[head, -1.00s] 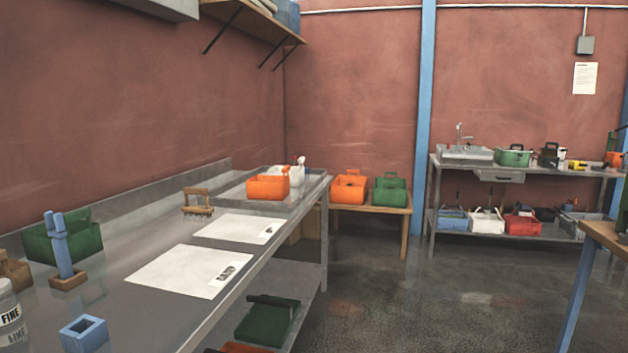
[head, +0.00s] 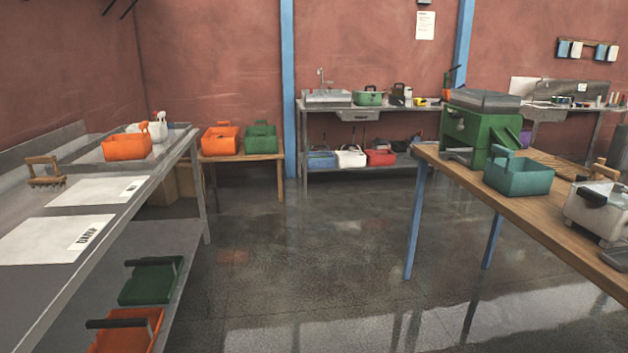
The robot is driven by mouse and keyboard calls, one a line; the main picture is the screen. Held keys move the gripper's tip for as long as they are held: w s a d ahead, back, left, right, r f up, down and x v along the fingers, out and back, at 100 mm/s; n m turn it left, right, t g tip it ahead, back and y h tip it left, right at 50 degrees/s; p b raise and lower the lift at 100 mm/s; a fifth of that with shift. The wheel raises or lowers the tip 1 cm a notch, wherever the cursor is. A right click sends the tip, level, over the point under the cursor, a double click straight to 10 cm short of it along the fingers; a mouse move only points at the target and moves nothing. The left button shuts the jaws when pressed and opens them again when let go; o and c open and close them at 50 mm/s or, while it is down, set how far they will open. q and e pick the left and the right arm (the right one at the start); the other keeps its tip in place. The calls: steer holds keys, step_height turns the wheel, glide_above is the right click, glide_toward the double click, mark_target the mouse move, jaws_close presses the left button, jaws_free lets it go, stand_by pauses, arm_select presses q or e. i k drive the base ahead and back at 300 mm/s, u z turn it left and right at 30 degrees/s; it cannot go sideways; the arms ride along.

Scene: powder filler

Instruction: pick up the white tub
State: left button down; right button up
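Several white containers are in the head view, and I cannot tell which one the task names. One white tub (head: 592,213) with a black handle stands on the wooden table at the right edge. Another white tub (head: 350,158) sits on the lower shelf of the far metal table, between a blue and a red one. A further white item (head: 157,130) is partly hidden behind an orange tub on the left bench. Neither of my grippers is in view.
The left metal bench (head: 30,205) carries an orange tub (head: 126,146) and paper sheets. The wooden table (head: 520,215) at right holds a green machine (head: 475,130) and a teal tub (head: 519,175). The grey floor (head: 320,240) between them is clear.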

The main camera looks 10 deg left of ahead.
mark_target(158, 132)
steer(key=z, duration=0.1)
steer(key=i, duration=2.4)
steer(key=u, duration=0.2)
steer(key=i, duration=2.45)
steer(key=u, duration=1.75)
steer(key=i, duration=1.25)
steer(key=u, duration=1.25)
